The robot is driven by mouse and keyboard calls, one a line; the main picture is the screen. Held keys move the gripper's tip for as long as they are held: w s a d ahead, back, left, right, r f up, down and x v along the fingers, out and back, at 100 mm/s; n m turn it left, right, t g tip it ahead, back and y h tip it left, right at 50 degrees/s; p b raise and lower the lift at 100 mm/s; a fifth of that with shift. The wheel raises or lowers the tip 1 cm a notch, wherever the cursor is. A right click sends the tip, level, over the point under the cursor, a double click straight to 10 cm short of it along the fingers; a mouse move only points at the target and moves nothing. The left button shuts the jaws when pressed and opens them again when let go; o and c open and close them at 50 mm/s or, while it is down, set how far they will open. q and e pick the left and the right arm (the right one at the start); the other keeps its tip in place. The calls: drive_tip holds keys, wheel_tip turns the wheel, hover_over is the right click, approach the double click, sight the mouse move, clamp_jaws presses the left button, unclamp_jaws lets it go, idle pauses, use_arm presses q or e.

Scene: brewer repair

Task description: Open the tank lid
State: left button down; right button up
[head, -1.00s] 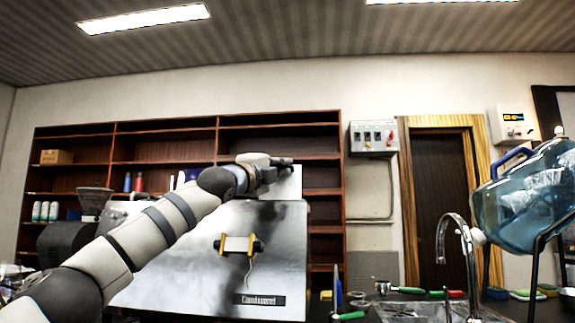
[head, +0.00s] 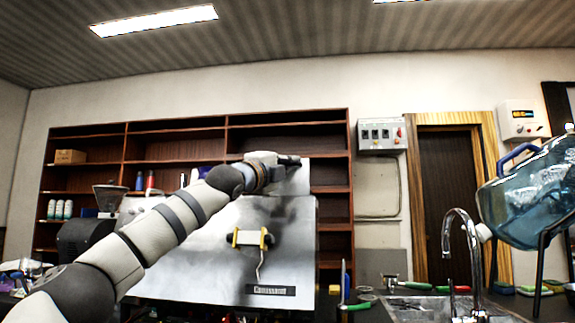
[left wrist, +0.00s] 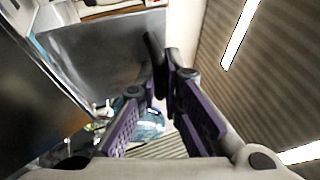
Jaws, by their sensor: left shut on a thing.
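The brewer (head: 215,262) is a wide grey metal box with dark smudges in the head view. A pale panel (head: 304,179), apparently the tank lid, stands upright at its top right. My left gripper (head: 288,161) is at this panel's upper left edge, shut on it, though the fingers partly hide the contact. In the left wrist view the two purple-padded fingers (left wrist: 162,72) are close together by a pale surface (left wrist: 185,25). My right gripper is not in view.
A yellow-ended handle (head: 250,238) sits on the brewer's front. Wooden shelves (head: 335,140) stand behind. A faucet (head: 460,222), a sink (head: 420,306) and a blue water bottle (head: 530,195) are on the right. Tools lie on the counter between.

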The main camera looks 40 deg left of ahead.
use_arm(q)
drive_tip(key=shift+f, duration=0.1)
drive_tip(key=c, duration=2)
unclamp_jaws()
drive_tip(key=v, duration=1.2)
